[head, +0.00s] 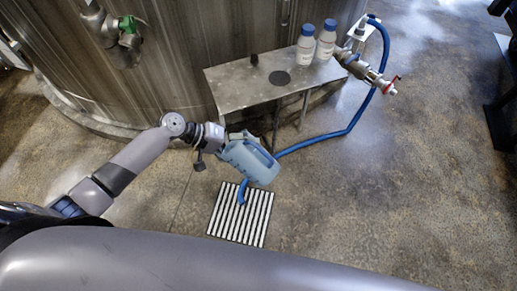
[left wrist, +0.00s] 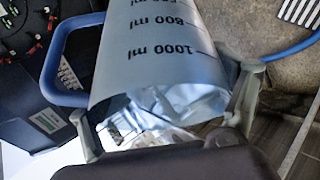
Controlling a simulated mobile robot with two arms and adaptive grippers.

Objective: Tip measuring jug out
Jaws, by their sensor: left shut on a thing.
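The pale blue measuring jug (head: 250,160) is held in the air above the floor grate (head: 256,222), tilted in the head view. My left gripper (head: 224,141) is shut on it. In the left wrist view, the jug (left wrist: 155,45) fills the middle, with black marks such as 1000 ml and a blue handle (left wrist: 52,65) on the left. The fingers of my left gripper (left wrist: 165,115) lie on either side of it near an open end. I cannot tell whether liquid is inside. My right gripper is not in view.
A metal table (head: 240,84) beside the steel tank (head: 180,50) holds two white bottles (head: 325,42) with blue caps. A blue hose (head: 340,134) runs from a valve (head: 368,72) behind the jug towards the grate.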

